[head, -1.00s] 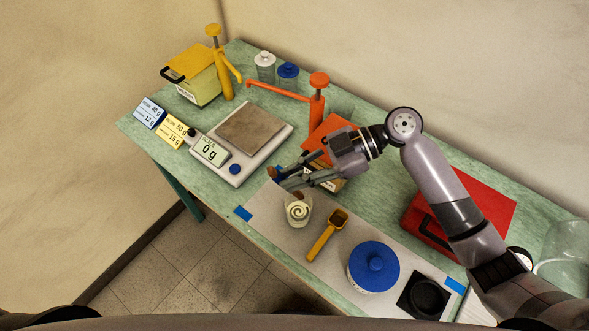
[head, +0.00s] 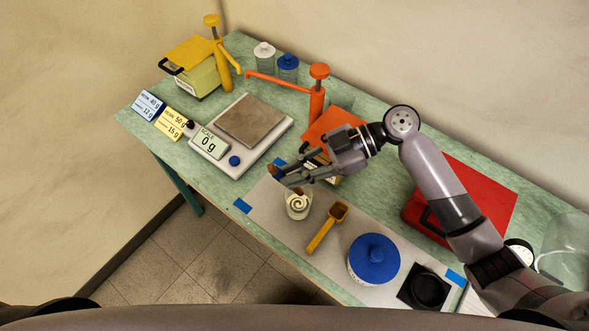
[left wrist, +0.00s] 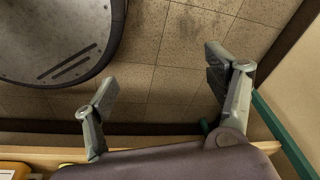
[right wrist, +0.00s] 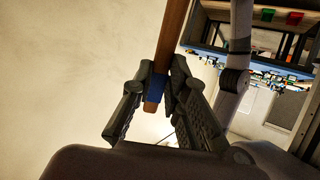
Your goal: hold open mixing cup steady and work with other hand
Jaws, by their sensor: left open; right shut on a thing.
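The mixing cup (head: 299,207), small and clear with a pale swirl inside, stands upright on the grey mat near the table's front edge. My right gripper (head: 277,181) is just above and to the left of the cup's rim. It is shut on a wooden stick (right wrist: 172,45) with a blue band, seen between the fingers in the right wrist view (right wrist: 155,88). In the head view only brown bits of the stick show; I cannot tell whether it touches the cup. My left gripper (left wrist: 160,80) is open and empty, over the floor by the table edge, outside the head view.
A yellow scoop (head: 326,228), a blue-lidded tub (head: 374,260) and a black holder (head: 425,288) share the grey mat (head: 290,239). A scale (head: 241,133) reading 0 g, orange pump (head: 317,95), yellow pump (head: 218,60) and red case (head: 470,195) stand around.

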